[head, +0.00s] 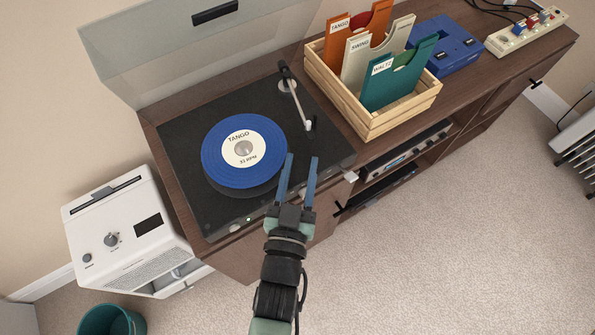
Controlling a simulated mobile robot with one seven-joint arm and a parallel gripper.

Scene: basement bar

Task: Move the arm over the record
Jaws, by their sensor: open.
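A blue record (216,151) with a cream label reading "TANGO 33 RPM" lies on the black turntable (190,208). The tonearm (294,97) runs along the right side of the turntable. Its head end is at the right, apart from the record and outside its edge. My gripper (302,158) is open and empty, with its two blue fingers pointing up the picture. It shows in front of the turntable's front right part, just right of the record. Its height above the deck is hard to tell.
The clear lid (190,60) stands raised behind the turntable. A wooden crate (372,127) of record sleeves stands to the right, with a blue box (447,48) and a power strip (527,32) beyond. A white machine (128,235) stands at left, above a teal bin (112,321).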

